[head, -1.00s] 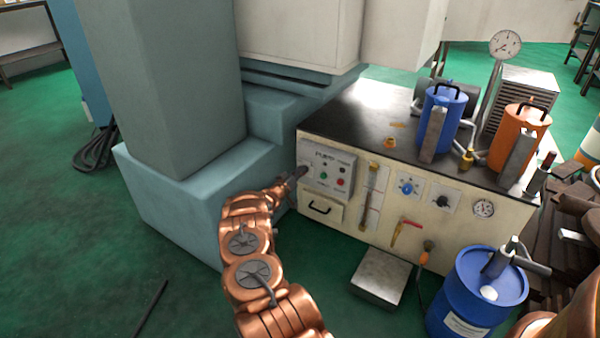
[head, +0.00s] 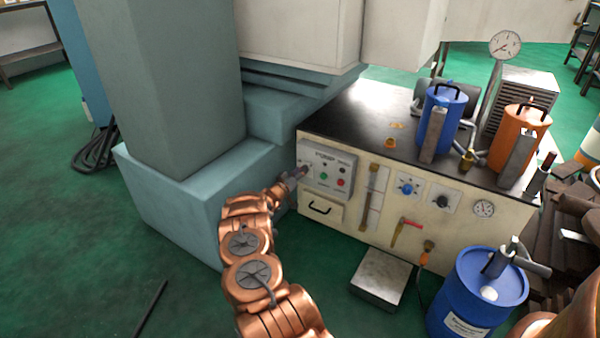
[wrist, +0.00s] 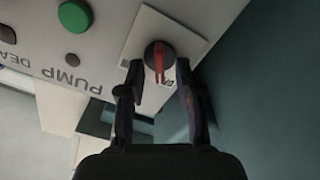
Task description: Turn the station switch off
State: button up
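The station switch (wrist: 159,58) is a dark round knob with a red bar, on a white plate at the panel's edge. In the wrist view its bar points nearly straight up and down in the picture. My gripper (wrist: 159,78) is open, with one finger on each side of the knob and visible gaps between. I cannot tell how near the fingertips are to the panel in depth. In the head view my gripper (head: 297,175) is at the left end of the pump station's front (head: 340,212) and mostly hides the switch.
The pump panel (head: 331,170) with green, red and dark buttons is just right of my gripper. A blue-grey machine base (head: 185,215) stands close on the left. A drawer handle (head: 320,208) is below.

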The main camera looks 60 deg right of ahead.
jog(key=a, duration=1.2)
jog(key=shift+s, duration=0.3)
jog(key=shift+s+d, duration=0.1)
dwell(0.3)
